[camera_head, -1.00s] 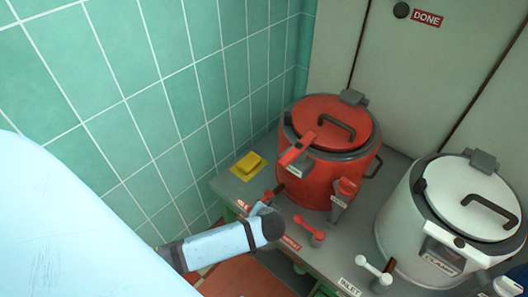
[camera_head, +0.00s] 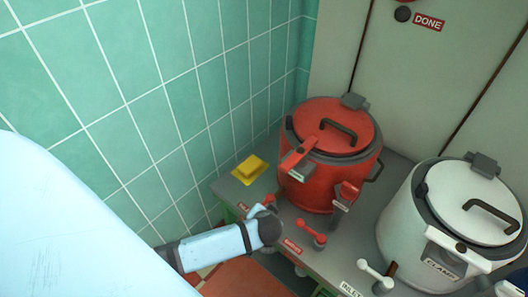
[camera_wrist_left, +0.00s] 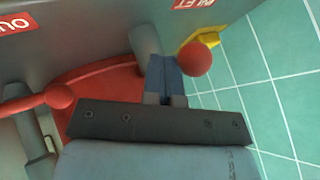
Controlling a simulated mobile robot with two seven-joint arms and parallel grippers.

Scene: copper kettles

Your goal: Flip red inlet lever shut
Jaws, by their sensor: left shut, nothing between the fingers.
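The red inlet lever shows as a red ball knob (camera_head: 270,199) at the front left of the red kettle (camera_head: 318,188), right at my left gripper's tips. In the left wrist view its red ball (camera_wrist_left: 195,60) is just to the right of my blue fingers, very close; I cannot tell whether they touch. Its arm is mostly hidden. My left gripper (camera_head: 261,209) is shut and empty, low over the counter's front left edge; its fingers (camera_wrist_left: 165,76) are together in the wrist view. The inlet label (camera_wrist_left: 194,4) is partly cut off.
A second red lever (camera_head: 311,233) stands to the right by the outlet label (camera_head: 292,246). A white kettle (camera_head: 400,225) with a white lever (camera_head: 375,273) is further right.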

